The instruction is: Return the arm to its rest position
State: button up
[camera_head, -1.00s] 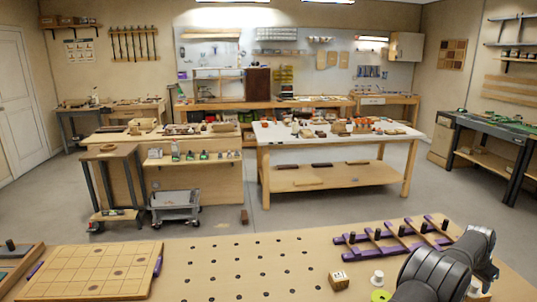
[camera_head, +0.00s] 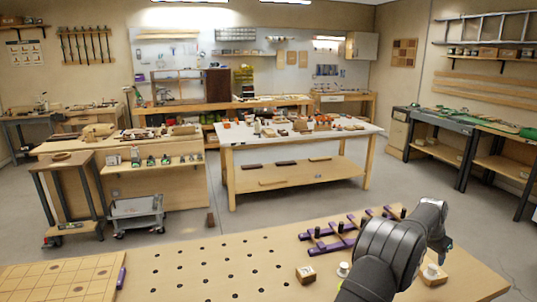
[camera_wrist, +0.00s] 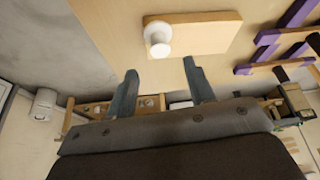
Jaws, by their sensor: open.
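My dark grey arm (camera_head: 390,250) rises at the lower right of the head view, bent over above the bench top. My gripper is mostly hidden there behind the arm's links. In the wrist view, my gripper (camera_wrist: 159,70) shows two grey fingers spread apart, with nothing held between them. A white knob (camera_wrist: 158,38) on a pale wooden block (camera_wrist: 212,33) lies just past the fingertips in the picture, apart from them.
The bench top (camera_head: 215,275) has rows of holes. A purple rack (camera_head: 330,237) with dark pegs, a small wooden cube (camera_head: 305,274) and a white spool (camera_head: 343,268) stand close to the arm. A gridded board (camera_head: 60,280) lies at left.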

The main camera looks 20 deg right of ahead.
aim_at(432, 267)
jog(key=x, duration=0.7)
jog(key=shift+d+f, duration=0.1)
jog(key=shift+f, duration=0.15)
notch_tip(432, 267, up, 5)
jog(key=shift+f, duration=0.25)
jog(key=s+a+r, duration=0.1)
jog(key=s+r, duration=0.5)
jog(key=s, duration=0.6)
jog(key=s+a+f+n, duration=0.1)
jog(key=s+a+f, duration=0.15)
jog(key=a, duration=0.95)
jog(key=w+f, duration=0.2)
jog(key=w, duration=0.1)
jog(key=w+f, duration=0.2)
jog(key=w, duration=0.2)
jog(key=w+f, duration=0.2)
jog(key=w, duration=0.1)
jog(key=shift+w+f, duration=0.1)
jog(key=shift+w, duration=0.2)
dwell(2.9)
